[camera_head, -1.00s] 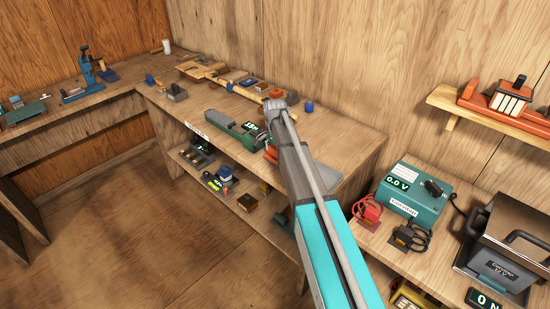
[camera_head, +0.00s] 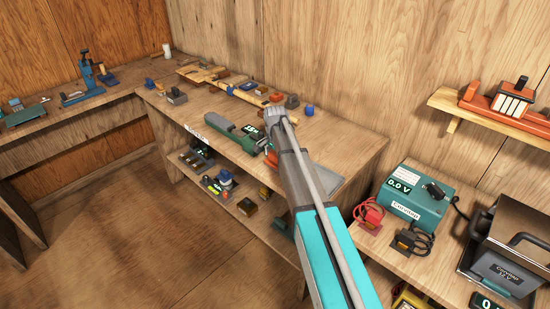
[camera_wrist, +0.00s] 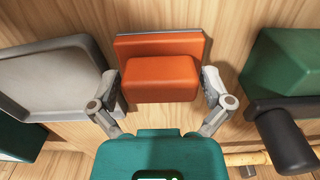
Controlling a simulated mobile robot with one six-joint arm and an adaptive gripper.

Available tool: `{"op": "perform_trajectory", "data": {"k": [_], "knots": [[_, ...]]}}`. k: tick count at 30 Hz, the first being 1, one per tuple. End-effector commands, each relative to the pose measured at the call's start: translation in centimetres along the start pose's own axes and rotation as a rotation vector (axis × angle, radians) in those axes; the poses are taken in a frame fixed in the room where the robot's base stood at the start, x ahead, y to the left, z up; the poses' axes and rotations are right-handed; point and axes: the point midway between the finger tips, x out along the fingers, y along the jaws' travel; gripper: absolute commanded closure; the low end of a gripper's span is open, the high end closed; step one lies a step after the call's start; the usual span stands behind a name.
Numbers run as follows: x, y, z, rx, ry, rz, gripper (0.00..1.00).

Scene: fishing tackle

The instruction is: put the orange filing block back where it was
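The orange filing block (camera_wrist: 160,78) is in the middle of the wrist view, with a thin grey edge along its far side. Only a small orange part of it (camera_head: 271,157) shows beside my arm in the head view. My gripper (camera_wrist: 163,85) has one finger at the block's left side and one at its right, both very close to it. I cannot tell whether the fingers press on it. In the head view, the fingertips are hidden behind my arm.
A grey tray (camera_wrist: 50,75) lies left of the block in the wrist view, and a green tool with a dark cylinder (camera_wrist: 285,135) stands right. On the workbench (camera_head: 345,140) several small blocks and tools line the back. A teal meter box (camera_head: 413,192) is at right.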

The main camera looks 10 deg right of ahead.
Motion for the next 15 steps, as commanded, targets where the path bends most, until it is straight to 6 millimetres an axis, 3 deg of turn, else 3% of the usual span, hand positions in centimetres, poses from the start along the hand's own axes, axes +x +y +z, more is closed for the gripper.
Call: {"op": "perform_trajectory", "data": {"k": [15], "knots": [[-0.92,0.0,0.0,0.0,0.0,0.0,0.0]]}}
